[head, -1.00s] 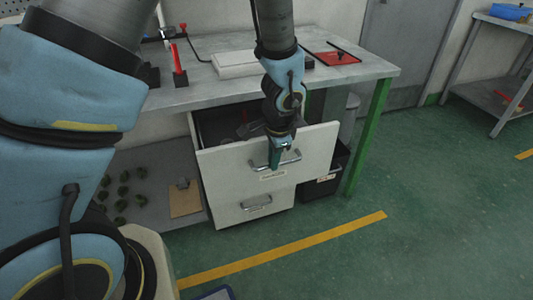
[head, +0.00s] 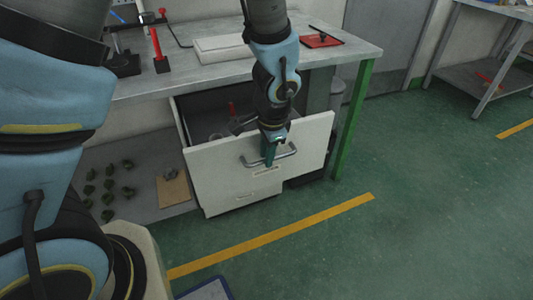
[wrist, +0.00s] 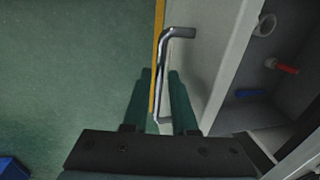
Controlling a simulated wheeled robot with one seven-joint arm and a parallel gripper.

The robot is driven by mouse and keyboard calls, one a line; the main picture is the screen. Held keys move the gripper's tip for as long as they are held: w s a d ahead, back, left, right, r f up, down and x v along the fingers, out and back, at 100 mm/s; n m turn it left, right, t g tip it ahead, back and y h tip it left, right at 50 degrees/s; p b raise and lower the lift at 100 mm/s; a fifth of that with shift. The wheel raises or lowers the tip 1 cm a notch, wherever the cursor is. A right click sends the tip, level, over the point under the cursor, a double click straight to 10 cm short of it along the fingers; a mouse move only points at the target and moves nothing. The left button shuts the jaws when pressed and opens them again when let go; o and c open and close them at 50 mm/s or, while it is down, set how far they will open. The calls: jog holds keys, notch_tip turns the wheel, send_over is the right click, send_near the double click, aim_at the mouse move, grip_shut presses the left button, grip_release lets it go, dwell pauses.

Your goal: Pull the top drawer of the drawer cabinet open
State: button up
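The top drawer of the drawer cabinet is pulled well out, with its white front (head: 222,162) tilted in the head view and its grey inside (head: 203,125) showing. Its metal bar handle (head: 285,153) runs across the front; it also shows in the wrist view (wrist: 162,50). My gripper (head: 269,158) is at the middle of this handle, pointing down.
A grey workbench (head: 210,75) stands above the cabinet, with a green leg (head: 353,120) to the right. A shelf (head: 140,205) at left holds several small dark green pieces. Inside the drawer lie a red item (wrist: 288,69) and a blue one (wrist: 250,93).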

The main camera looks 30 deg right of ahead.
notch_tip(320, 180, up, 11)
jog(key=s+p, duration=0.1)
jog(key=s, duration=0.1)
jog(key=shift+a+f, duration=0.15)
jog(key=shift+f, duration=0.05)
dwell(0.7)
jog(key=w+a+r+n+p, duration=0.2)
jog(key=a+n, duration=0.4)
jog(key=a, duration=0.4)
jog(key=w+a+r+n+p, duration=0.3)
jog(key=w+a+r+n, duration=0.2)
jog(key=a, duration=0.6)
jog(key=w+a+r+n+p, duration=0.3)
jog(key=a+n, duration=0.4)
jog(key=a, duration=0.4)
jog(key=shift+w+a+r+g, duration=0.15)
jog(key=shift+w+r+g, duration=0.2)
jog(key=shift+w, duration=0.4)
